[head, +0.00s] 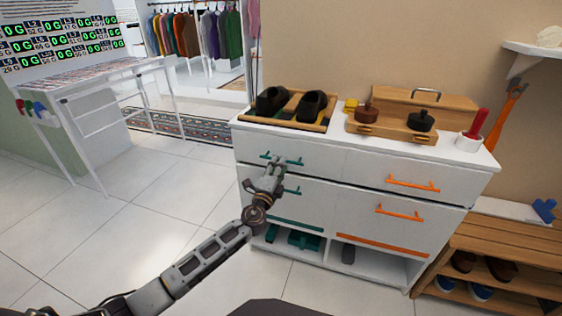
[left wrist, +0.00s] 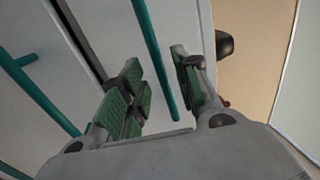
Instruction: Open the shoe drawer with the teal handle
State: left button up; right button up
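The white shoe cabinet (head: 318,163) has two teal bar handles on its left side. The upper teal handle (head: 294,162) is on the top left drawer and the lower teal handle (head: 292,191) is on the drawer below. My left gripper (head: 278,165) is at the upper handle. In the left wrist view, the green-padded fingers of my left gripper (left wrist: 158,88) are apart, with the upper teal bar (left wrist: 152,50) running between them; I cannot tell whether they touch it. The lower teal handle (left wrist: 38,92) shows at the left there. Both drawers look closed. My right gripper is out of view.
Orange handles (head: 412,183) are on the right drawers. Black shoes (head: 290,103) on a wooden tray and a wooden box (head: 425,97) stand on top. Open cubbies are below. A wooden shoe rack (head: 505,253) stands at right. The tiled floor (head: 165,220) at left is free.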

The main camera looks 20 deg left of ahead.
pick_arm(q)
jog(key=shift+w+d+r, duration=0.1)
jog(key=shift+w+r, duration=0.1)
jog(key=shift+w, duration=0.6)
jog(key=shift+w+r, duration=0.15)
jog(key=shift+w, duration=0.6)
grip_shut()
